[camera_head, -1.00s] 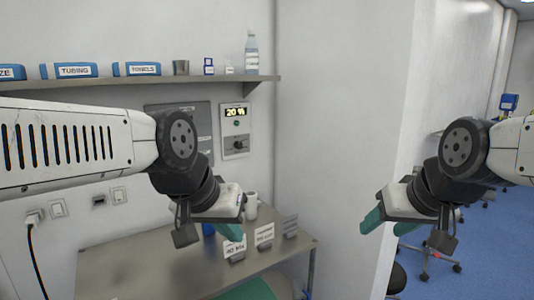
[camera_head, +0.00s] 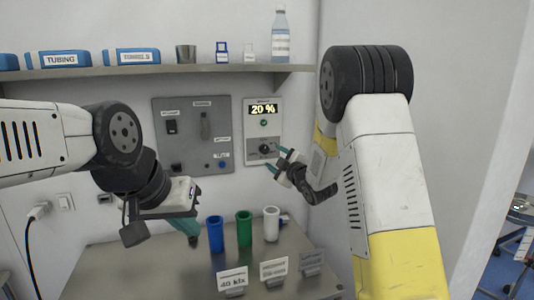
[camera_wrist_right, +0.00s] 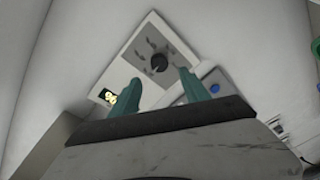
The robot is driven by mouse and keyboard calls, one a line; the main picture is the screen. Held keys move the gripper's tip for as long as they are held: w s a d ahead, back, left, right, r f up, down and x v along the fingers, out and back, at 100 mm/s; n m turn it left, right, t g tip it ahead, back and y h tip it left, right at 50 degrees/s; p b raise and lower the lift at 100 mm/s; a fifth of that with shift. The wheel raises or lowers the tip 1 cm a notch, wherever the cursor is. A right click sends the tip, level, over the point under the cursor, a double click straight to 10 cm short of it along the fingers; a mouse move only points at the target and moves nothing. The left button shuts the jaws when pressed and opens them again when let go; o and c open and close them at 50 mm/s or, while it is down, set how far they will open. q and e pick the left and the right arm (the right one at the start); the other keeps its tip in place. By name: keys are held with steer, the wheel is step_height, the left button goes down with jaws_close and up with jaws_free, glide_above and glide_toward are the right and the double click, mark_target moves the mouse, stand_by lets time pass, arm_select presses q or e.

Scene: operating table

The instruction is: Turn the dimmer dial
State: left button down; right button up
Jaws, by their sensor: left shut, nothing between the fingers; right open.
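The dimmer dial (camera_head: 265,149) is a dark knob on the lower part of a pale wall panel (camera_head: 251,127). My left gripper (camera_head: 188,232) is shut and empty, low at the left over the table.
A grey switch panel (camera_head: 190,150) is on the wall left of the dimmer. Blue, green (camera_head: 244,230) and white cups stand on the metal table (camera_head: 120,270) behind labelled cards. A shelf (camera_head: 160,69) with boxes and a bottle (camera_head: 280,35) runs above.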

mark_target(265, 150)
steer(key=x, duration=0.7)
steer(key=shift+c, duration=0.4)
jaws_close()
